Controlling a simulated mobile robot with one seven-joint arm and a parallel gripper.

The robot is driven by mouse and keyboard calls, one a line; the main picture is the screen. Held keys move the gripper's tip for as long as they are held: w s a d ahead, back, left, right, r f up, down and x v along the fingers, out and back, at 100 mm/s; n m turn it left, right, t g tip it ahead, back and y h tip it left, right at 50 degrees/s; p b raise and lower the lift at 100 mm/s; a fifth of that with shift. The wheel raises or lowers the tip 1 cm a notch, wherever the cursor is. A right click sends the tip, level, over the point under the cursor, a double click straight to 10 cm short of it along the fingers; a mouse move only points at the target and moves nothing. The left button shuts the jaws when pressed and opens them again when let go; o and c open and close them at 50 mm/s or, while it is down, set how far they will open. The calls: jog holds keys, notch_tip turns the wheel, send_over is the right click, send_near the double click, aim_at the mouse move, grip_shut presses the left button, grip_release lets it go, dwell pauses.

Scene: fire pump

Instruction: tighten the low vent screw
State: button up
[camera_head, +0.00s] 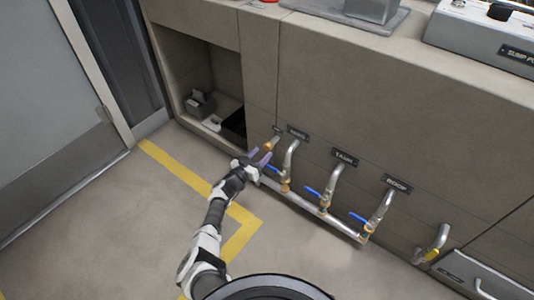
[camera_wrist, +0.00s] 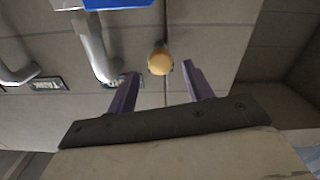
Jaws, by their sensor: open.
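The low vent screw is a round brass knob (camera_head: 268,146) low on the cabinet front, left of the pipes and below a small dark label. The wrist view shows its rounded brass end (camera_wrist: 160,60) close up, between the tips of my two purple fingers and slightly beyond them. My gripper (camera_head: 259,159) is open and empty, right at the knob in the head view. In the wrist view the gripper (camera_wrist: 162,73) has a visible gap on each side of the knob. I cannot tell how far the screw is turned in.
Several bent metal pipes stand right of the screw, with blue valve levers (camera_head: 313,191) and a low horizontal pipe (camera_head: 340,228). In the wrist view a pipe (camera_wrist: 95,50) and blue lever (camera_wrist: 118,3) are close by. An open cubby (camera_head: 205,75) is left. The floor (camera_head: 110,220) is clear.

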aim_at(267, 149)
jog(key=b+x, duration=0.1)
jog(key=x, duration=0.1)
jog(key=b+x, duration=0.1)
jog(key=shift+w+d+f, duration=0.2)
jog(key=shift+w, duration=0.1)
jog(key=shift+w+d+r+b, duration=0.2)
jog(key=shift+w+d+b, duration=0.2)
jog(key=shift+w+b, duration=0.2)
jog(key=c, duration=1)
jog(key=shift+o, duration=0.2)
jog(key=shift+m, duration=0.3)
jog(key=shift+s+m, duration=0.1)
jog(key=shift+m, duration=2.5)
